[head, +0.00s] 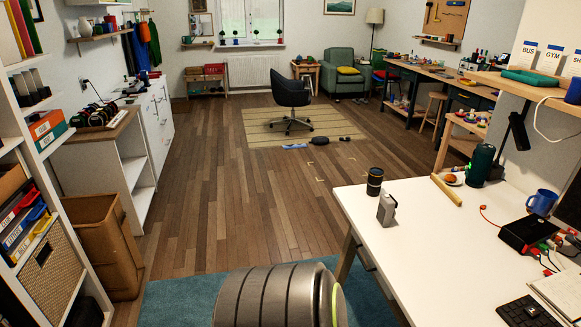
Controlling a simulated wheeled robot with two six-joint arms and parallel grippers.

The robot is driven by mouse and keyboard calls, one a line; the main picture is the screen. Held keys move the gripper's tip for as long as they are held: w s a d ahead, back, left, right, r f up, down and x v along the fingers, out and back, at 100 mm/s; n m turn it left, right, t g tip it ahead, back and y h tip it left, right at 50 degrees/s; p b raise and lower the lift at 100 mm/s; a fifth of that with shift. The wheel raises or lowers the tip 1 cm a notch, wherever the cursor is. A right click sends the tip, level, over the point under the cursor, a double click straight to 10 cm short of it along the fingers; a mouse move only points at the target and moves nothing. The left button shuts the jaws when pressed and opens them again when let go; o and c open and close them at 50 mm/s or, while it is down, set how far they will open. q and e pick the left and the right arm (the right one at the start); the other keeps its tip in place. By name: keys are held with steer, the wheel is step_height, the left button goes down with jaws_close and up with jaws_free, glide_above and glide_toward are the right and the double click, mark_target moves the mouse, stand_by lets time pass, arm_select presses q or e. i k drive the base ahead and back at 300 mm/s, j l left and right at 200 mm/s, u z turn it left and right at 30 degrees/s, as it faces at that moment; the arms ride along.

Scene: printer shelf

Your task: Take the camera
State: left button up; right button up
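No object here is clearly recognisable as a camera. A small grey box-shaped object (387,207) stands upright near the left edge of the white desk (415,245), and I cannot tell whether it is the camera. A black cylinder with a light band (375,181), like a lens or cup, stands just behind it. Neither of my grippers shows in the head view.
The desk also holds a dark green cylinder (481,165), a blue mug (542,202), a black box with cables (527,234) and a keyboard (526,312). A cardboard bin (103,245) stands left. The wooden floor (215,190) between is largely clear; an office chair (290,93) stands beyond.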

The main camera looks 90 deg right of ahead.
mark_target(386, 212)
steer(key=z, duration=1.5)
